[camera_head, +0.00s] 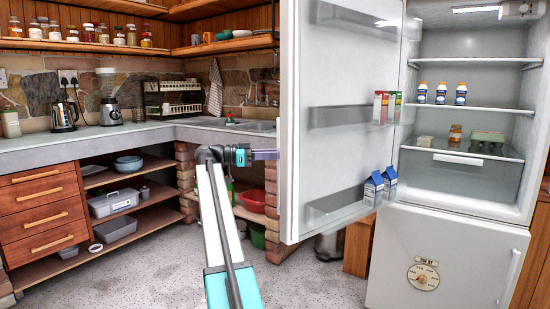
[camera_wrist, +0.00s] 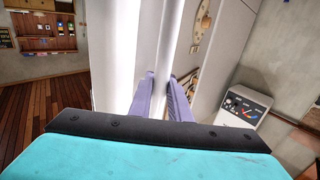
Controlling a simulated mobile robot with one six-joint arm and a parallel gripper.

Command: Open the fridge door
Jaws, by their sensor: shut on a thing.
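The upper fridge door (camera_head: 345,60) stands wide open, swung out to the left of the white fridge (camera_head: 470,235), so its inner shelves face the head camera. My gripper (camera_head: 268,154) is at the door's free left edge, with its purple fingertips partly hidden behind the door. In the wrist view my gripper (camera_wrist: 161,80) has its fingers on either side of a pale upright bar, the door handle (camera_wrist: 168,45). It is shut on that handle. The handle is hidden in the head view.
Bottles (camera_head: 441,93), an egg tray (camera_head: 488,137) and cartons (camera_head: 374,187) sit inside the fridge and on the door shelves. A worktop (camera_head: 95,140) with an open brick-sided space stands behind my arm. The speckled floor (camera_head: 170,275) in front is clear.

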